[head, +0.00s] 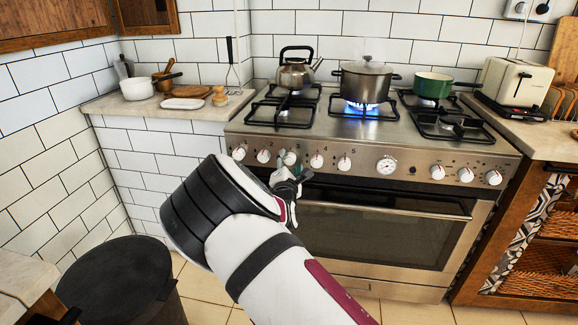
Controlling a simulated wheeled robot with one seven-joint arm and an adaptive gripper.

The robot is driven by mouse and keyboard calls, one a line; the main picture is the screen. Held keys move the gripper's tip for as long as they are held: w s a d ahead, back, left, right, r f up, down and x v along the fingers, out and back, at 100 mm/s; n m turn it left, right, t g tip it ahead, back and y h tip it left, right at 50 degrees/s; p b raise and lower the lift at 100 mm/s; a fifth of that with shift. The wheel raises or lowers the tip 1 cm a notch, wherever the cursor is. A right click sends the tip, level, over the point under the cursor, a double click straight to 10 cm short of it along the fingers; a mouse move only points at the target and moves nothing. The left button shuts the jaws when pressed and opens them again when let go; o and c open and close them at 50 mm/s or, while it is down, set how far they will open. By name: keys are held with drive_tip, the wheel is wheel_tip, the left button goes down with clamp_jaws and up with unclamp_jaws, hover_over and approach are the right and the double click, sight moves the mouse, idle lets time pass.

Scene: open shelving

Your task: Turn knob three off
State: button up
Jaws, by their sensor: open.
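Knob three (290,158) is a white knob on the front panel of the steel stove (400,150), third from the left. My gripper (287,165) is open right in front of it and partly covers it. I cannot tell whether the fingers touch the knob, and its pointer mark is hidden. A blue flame (362,105) burns under the large steel pot (364,82) on the middle burner.
Knob two (264,156) and knob four (316,161) sit close on either side. The oven handle (390,208) runs below the panel. A kettle (295,70) and a green pan (432,85) stand on other burners. A dark bin (118,280) is at lower left.

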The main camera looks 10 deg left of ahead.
drive_tip(key=shift+w, duration=0.25)
